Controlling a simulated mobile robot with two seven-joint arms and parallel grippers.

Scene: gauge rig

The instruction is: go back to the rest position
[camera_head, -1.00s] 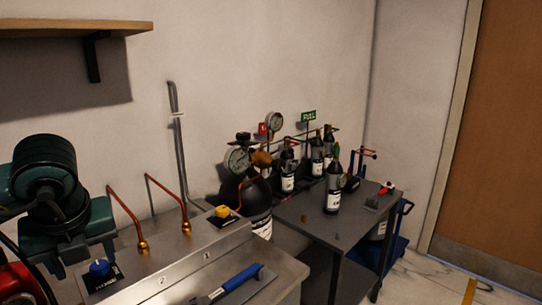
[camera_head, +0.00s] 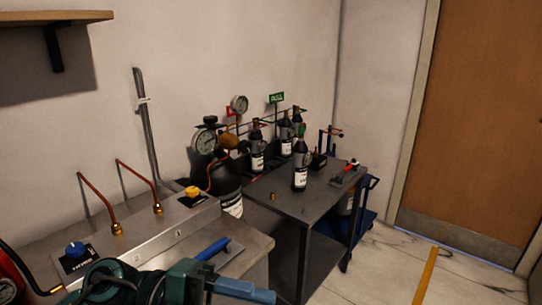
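A teal and black arm, which appears to be my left arm, crosses the bottom of the head view in front of the steel bench (camera_head: 255,247). A flat blue piece at its right end may be part of my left gripper (camera_head: 245,291). Its fingertips cannot be made out, so I cannot tell whether it is open or shut. I see nothing held there. My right arm and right gripper are not in view.
The bench carries copper tubes, a blue knob (camera_head: 75,249), a yellow knob (camera_head: 193,192) and a blue-handled tool (camera_head: 213,248). Beyond are a dark table (camera_head: 300,206) with several small bottles, pressure gauges (camera_head: 205,142) and a blue cart (camera_head: 368,213).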

